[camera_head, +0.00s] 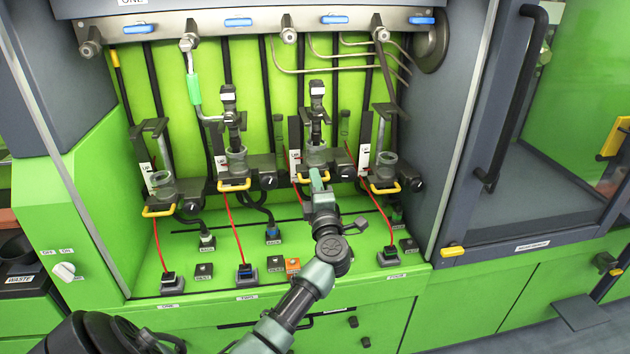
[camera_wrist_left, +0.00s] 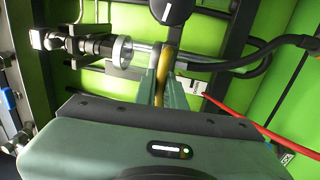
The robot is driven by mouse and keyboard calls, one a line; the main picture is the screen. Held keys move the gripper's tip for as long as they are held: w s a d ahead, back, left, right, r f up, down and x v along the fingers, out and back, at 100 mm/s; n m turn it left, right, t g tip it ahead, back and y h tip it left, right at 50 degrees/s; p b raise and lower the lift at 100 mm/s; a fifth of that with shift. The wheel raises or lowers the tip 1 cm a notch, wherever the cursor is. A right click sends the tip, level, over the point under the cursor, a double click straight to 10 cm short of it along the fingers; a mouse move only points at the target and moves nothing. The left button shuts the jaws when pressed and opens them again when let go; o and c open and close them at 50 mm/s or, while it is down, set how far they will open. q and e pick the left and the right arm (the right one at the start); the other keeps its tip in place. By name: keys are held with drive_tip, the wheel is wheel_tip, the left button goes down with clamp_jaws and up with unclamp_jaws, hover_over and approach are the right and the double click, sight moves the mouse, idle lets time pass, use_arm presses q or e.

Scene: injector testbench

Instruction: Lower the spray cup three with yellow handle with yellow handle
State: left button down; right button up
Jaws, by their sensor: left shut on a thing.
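Spray cup three (camera_head: 315,157) is the third cup from the left on the green testbench, below an injector (camera_head: 317,112). My left gripper (camera_head: 318,176) is at the front of this cup. In the left wrist view its fingers (camera_wrist_left: 160,78) are shut on the cup's yellow handle (camera_wrist_left: 173,60). The clear cup ring (camera_wrist_left: 122,52) shows just left of the handle there, with a dark injector (camera_wrist_left: 85,47) beyond it. In the head view my gripper hides most of this handle. My right gripper is not in view.
Similar cups with yellow handles stand on both sides: cup one (camera_head: 160,181), cup two (camera_head: 235,163) and cup four (camera_head: 385,164). Red cables (camera_head: 236,232) hang in front. A dark-framed glass cabinet (camera_head: 555,130) is at the right.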

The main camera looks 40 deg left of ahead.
use_arm(q)
wheel_tip(320, 180, down, 7)
drive_tip(key=b, duration=0.3)
drive_tip(key=shift+r, duration=0.2)
drive_tip(key=shift+d, duration=0.1)
drive_tip(key=c, duration=1.5)
unclamp_jaws()
drive_tip(key=shift+f, duration=0.1)
drive_tip(key=b+v, duration=0.1)
drive_tip(key=v, duration=0.6)
drive_tip(key=shift+s+d, duration=0.25)
drive_tip(key=shift+d, duration=0.05)
